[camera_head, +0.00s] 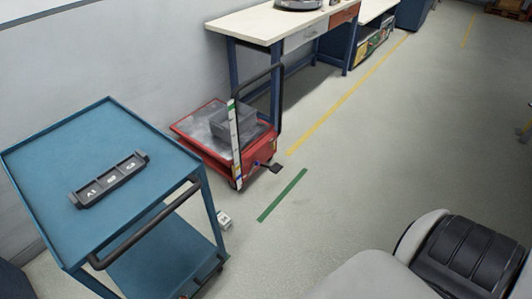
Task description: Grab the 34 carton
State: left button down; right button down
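A small white carton (224,219) with a dark marking sits low down, just right of the blue cart's front corner, seemingly on the floor. The marking is too small to read surely as 34. A blue two-level cart (60,152) stands at the left. On its top lies a dark tray (110,180) with several compartments showing white symbols. Neither of my grippers is in view.
A red platform trolley (190,127) with a grey bin (233,122) and a dark handle stands against the wall. A workbench (275,22) is behind it. A green floor strip (282,195) and a yellow line (345,98) mark open grey floor.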

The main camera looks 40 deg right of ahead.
aim_at(225, 222)
jog(key=z, duration=0.7)
jog(key=i+l+u, duration=0.1)
jog(key=u, duration=0.3)
jog(key=i+l+u, duration=0.1)
jog(key=l+u, duration=0.2)
jog(key=u, duration=0.15)
jog(key=l+u, duration=0.2)
jog(key=u, duration=0.2)
jog(key=i+l, duration=0.05)
